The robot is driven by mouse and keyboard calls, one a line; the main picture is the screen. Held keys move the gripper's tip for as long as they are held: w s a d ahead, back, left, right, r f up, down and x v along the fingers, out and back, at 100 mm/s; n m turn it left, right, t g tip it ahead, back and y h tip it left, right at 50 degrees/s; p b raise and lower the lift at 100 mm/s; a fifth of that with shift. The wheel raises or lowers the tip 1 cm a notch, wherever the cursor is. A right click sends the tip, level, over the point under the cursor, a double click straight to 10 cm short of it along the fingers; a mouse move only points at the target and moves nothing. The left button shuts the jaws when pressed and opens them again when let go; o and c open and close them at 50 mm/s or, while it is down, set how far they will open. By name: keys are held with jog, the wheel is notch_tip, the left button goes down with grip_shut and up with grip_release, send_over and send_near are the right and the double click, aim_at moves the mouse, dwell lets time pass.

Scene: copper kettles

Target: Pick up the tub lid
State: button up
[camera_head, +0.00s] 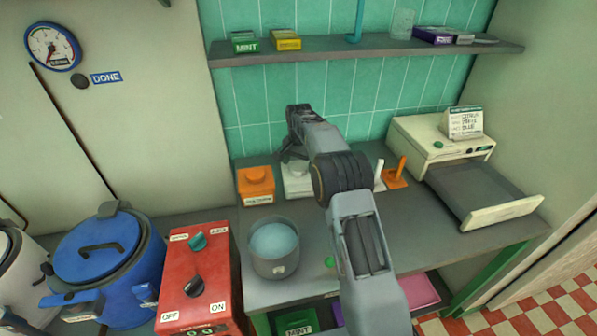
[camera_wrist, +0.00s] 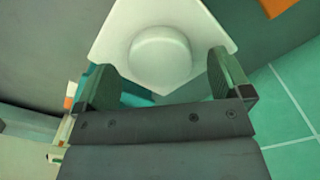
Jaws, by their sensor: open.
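The tub lid looks to be the white square piece with a round knob (camera_wrist: 160,52) in the wrist view. In the head view, the white piece (camera_head: 297,186) stands on the counter near the back wall, partly hidden by my arm. My gripper (camera_wrist: 163,84) is open, with one finger on each side of the knob's near side. The knob is not clasped, and I cannot tell whether the fingers touch the lid. In the head view my gripper (camera_head: 291,152) is over the white piece, its fingertips mostly hidden.
An orange tub (camera_head: 256,184) stands just left of the white piece. A grey pot (camera_head: 275,262) of bluish liquid is in front. Orange and white upright pieces (camera_head: 396,176) and a cream machine (camera_head: 440,140) are to the right. A red switch box (camera_head: 196,290) and shelf (camera_head: 370,47) bound the space.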

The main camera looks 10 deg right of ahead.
jog(key=shift+f, duration=0.65)
jog(key=c, duration=1)
jog(key=shift+r, duration=0.1)
